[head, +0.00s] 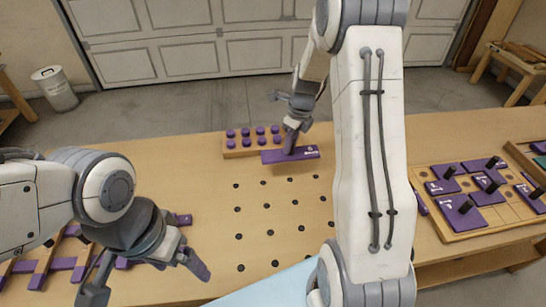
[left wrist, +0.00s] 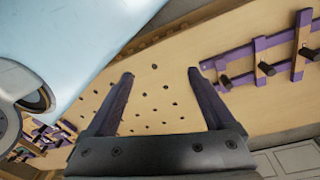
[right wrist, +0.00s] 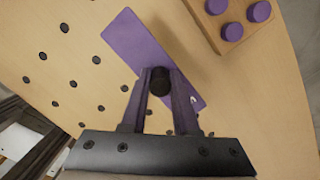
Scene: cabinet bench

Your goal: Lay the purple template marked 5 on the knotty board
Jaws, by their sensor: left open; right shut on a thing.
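My right gripper (head: 290,142) is shut on the black knob of a flat purple template (head: 304,154) at the far middle of the bench. The right wrist view shows the knob (right wrist: 160,82) between the fingers and the long purple plate (right wrist: 135,42) below it. A small white mark shows near one end, too small to read. I cannot tell whether the plate touches the bench. My left gripper (head: 146,280) is open and empty over the near left of the bench. I cannot pick out a knotty board in these views.
A wooden block with purple pegs (head: 235,143) stands beside the held template. A wooden tray (head: 470,232) with several numbered purple templates lies at the right. Purple-and-wood racks (head: 62,263) lie at the left, near my left gripper. The bench middle (head: 255,215) has several dark holes and is clear.

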